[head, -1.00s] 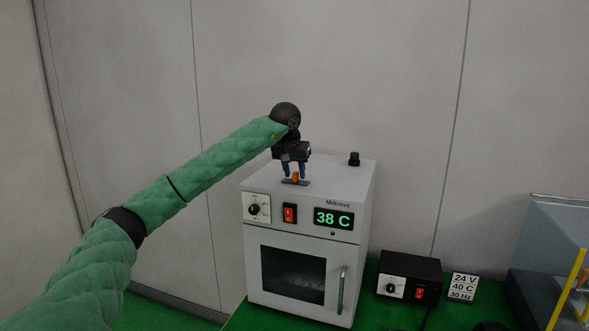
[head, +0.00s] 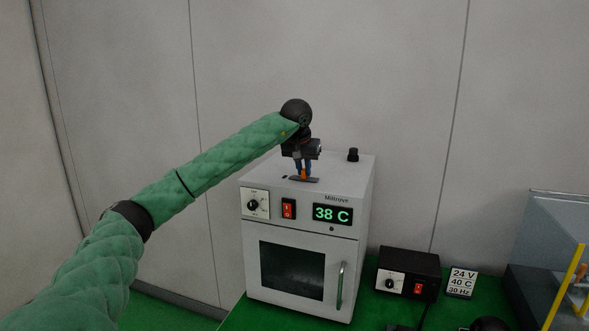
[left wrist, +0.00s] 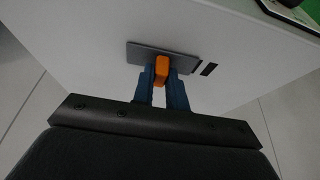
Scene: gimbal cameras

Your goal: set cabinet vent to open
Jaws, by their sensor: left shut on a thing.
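The white cabinet (head: 300,222) stands on a green surface, with its door closed and its display reading 38 C. On its top lies the vent's flat grey slide plate (head: 314,180) with an orange tab (head: 304,174). My left gripper (head: 303,171) reaches down from above and is shut on the orange tab. The left wrist view shows the blue fingers around the tab (left wrist: 161,70) and the plate (left wrist: 143,54) under it. Dark vent slots (left wrist: 208,69) show beside one end of the plate. My right gripper is not in view.
A black knob (head: 353,154) stands on the cabinet's top at the back right. A black box (head: 409,273) with a dial and red switch stands to the right, near a sign (head: 462,282) reading 24 V, 40 C. A yellow bar (head: 567,285) rises at far right.

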